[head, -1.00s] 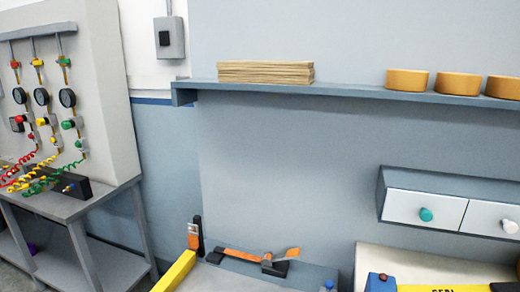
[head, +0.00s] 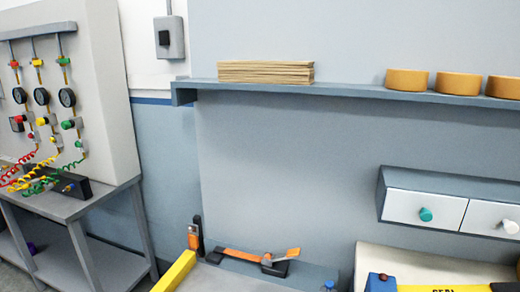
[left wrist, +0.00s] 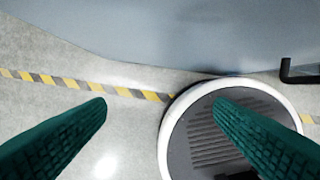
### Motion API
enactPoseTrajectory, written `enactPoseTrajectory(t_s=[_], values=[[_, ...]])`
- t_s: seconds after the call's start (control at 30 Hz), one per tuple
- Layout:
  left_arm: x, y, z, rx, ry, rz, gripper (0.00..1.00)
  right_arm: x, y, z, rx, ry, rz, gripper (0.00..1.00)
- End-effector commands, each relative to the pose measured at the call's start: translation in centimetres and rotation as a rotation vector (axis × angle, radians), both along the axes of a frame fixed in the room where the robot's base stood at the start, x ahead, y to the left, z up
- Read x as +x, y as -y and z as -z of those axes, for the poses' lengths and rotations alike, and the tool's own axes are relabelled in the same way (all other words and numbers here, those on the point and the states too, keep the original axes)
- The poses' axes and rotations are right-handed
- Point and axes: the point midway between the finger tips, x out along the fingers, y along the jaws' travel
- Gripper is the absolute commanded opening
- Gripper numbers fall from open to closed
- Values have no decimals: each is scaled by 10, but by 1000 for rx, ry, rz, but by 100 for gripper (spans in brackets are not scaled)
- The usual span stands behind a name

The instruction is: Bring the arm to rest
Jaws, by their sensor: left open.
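My left gripper (left wrist: 160,103) shows in the left wrist view as two dark green ribbed fingers, spread wide apart with nothing between them. It hangs over the grey floor, with a round dark ribbed disc with a white rim (left wrist: 180,137) below and behind the right finger. I cannot tell for sure what the disc is. No gripper shows in the head view, and my right gripper is in neither view.
A grey bench (head: 107,196) with gauges and coiled hoses stands at the left. A shelf (head: 345,89) holds a stack of boards (head: 266,72) and orange rolls (head: 458,86). A drawer unit (head: 450,183) hangs at the right. Yellow-black floor tape (left wrist: 72,84) crosses the left wrist view.

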Motion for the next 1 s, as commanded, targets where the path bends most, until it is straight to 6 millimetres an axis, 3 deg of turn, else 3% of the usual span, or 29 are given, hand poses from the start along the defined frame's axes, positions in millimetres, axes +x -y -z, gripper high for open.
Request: enactPoseTrajectory(t_s=[0.03,0.2,0.4,0.6,1.0], values=[[-13,-2,26,4,-21,3,77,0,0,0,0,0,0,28],[-60,-9,95,7,-58,12,77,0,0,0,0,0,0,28],[-123,-21,147,13,-94,20,77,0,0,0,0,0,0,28],[-162,-29,165,16,-110,26,77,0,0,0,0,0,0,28],[-169,-30,168,17,-112,27,77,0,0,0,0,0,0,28]])
